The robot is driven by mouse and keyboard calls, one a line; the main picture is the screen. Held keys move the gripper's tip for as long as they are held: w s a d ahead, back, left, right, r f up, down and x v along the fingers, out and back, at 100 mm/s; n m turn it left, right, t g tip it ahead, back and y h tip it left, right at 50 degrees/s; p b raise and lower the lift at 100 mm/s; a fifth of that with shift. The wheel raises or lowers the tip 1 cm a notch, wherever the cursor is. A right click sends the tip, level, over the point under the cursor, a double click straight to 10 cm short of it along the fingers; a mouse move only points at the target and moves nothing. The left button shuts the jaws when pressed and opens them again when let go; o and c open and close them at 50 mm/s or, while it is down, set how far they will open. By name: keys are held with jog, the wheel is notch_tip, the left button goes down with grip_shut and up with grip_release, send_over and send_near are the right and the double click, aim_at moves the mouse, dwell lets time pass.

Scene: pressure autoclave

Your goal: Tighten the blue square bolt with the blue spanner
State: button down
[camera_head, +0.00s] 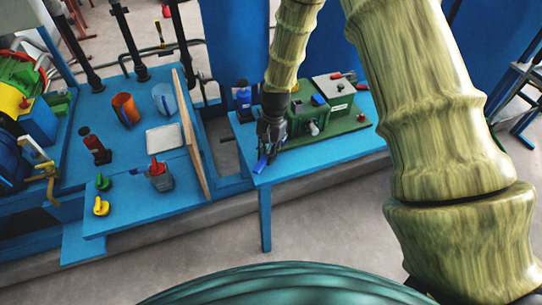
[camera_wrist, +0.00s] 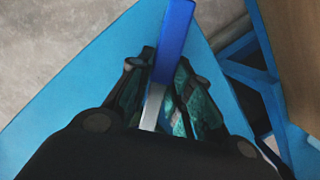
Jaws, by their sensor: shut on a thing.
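My gripper (camera_head: 268,148) is over the left front part of the right blue table. It is shut on the blue spanner (camera_head: 260,164), which also shows between the fingers in the wrist view (camera_wrist: 175,40). There its blue part points up and away from the palm, and a silver part (camera_wrist: 152,107) lies nearer the palm. A small blue square piece (camera_head: 318,100), which looks like the blue square bolt, is on the green fixture (camera_head: 345,122) to the right of my gripper. Its fit is too small to tell. The wrist view does not show the bolt.
A dark blue bottle (camera_head: 243,97) stands behind my gripper. The fixture also carries a grey box (camera_head: 335,87) and a white knob (camera_head: 314,128). A wooden board (camera_head: 190,133) stands upright to the left. The table's front edge (camera_head: 320,164) is clear.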

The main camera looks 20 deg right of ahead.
jog(key=shift+w+a+r+m+p, duration=0.15)
jog(key=shift+w+m+p, duration=0.15)
jog(key=shift+w+m, duration=0.1)
jog(key=shift+w+a+m+t+p, duration=0.25)
jog(key=shift+w+m+p, duration=0.25)
jog(key=shift+m, duration=0.3)
jog(key=shift+w+a+m+t+p, duration=0.15)
jog(key=shift+w+a+m+p, duration=0.2)
jog(key=shift+w+m, duration=0.35)
jog(key=shift+w+a+m+t+p, duration=0.15)
jog(key=shift+w+m+p, duration=0.5)
jog(key=shift+m, duration=0.4)
jog(key=shift+w+a+m+t+p, duration=0.15)
jog(key=shift+w+m+p, duration=0.25)
jog(key=shift+w+m, duration=0.5)
jog(key=shift+s+d+r, duration=0.1)
jog(key=shift+s+r, duration=0.05)
jog(key=shift+s+r+p, duration=0.1)
jog(key=shift+r+p, duration=1.8)
jog(key=shift+r, duration=0.3)
